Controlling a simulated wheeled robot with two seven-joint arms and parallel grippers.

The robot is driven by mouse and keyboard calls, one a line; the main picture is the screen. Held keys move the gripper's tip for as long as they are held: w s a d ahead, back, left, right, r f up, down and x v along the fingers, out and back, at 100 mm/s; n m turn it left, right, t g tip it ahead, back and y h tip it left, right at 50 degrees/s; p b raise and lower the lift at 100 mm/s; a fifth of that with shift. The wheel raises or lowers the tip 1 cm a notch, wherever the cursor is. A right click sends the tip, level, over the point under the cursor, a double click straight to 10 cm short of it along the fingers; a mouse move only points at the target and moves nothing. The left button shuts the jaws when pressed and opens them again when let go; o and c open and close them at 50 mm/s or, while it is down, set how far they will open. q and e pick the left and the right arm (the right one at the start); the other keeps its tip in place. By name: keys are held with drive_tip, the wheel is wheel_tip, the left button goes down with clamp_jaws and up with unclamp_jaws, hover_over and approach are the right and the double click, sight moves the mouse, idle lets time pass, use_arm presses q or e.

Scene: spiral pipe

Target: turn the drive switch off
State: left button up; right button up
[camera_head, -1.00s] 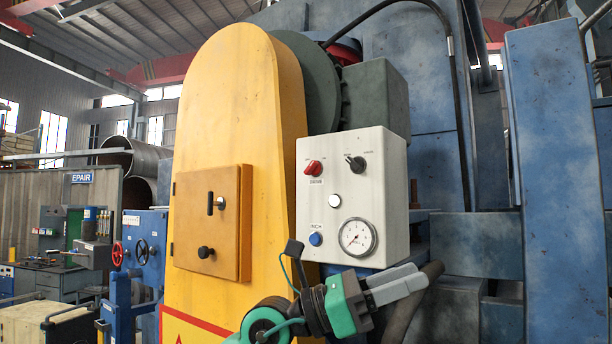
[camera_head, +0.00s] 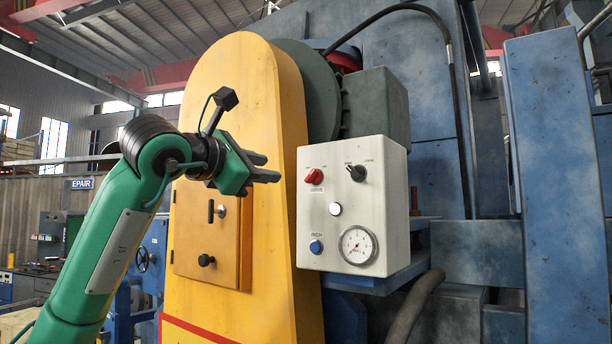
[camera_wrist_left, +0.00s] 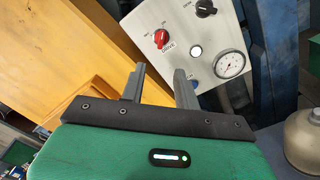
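The drive switch (camera_head: 314,177) is a small red knob at the upper left of the pale grey control panel (camera_head: 352,215). The label DRIVE stands below it. It also shows in the left wrist view (camera_wrist_left: 161,38), beyond the fingertips. Which mark the knob points at is too small to tell. My left gripper (camera_head: 270,167) is in front of the yellow housing, left of the switch and apart from it. Its fingers point right towards the panel. In the left wrist view the two fingers (camera_wrist_left: 159,70) are spread with nothing between them. My right gripper is not in view.
A black selector knob (camera_head: 357,172), a white button (camera_head: 335,209), a blue button (camera_head: 316,247) and a gauge (camera_head: 358,245) share the panel. The yellow housing (camera_head: 250,90) with a small door (camera_head: 212,240) stands left. A blue post (camera_head: 560,180) stands right.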

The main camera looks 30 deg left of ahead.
sight(309, 177)
use_arm(q)
drive_tip(key=w+p, duration=0.2)
drive_tip(key=w, duration=0.2)
drive_tip(key=w+d+p, duration=0.1)
drive_tip(key=w+p, duration=0.1)
drive_tip(key=w, duration=0.2)
drive_tip(key=w+p, duration=0.2)
drive_tip(key=w, duration=0.2)
drive_tip(key=shift+d+r, duration=0.1)
drive_tip(key=shift+d, duration=0.25)
drive_tip(key=shift+w+d+p, duration=0.1)
drive_tip(key=shift+w+p, duration=0.2)
drive_tip(key=shift+w, duration=0.4)
drive_tip(key=shift+c, duration=0.2)
drive_tip(key=c, duration=0.6)
drive_tip(key=shift+f, duration=0.2)
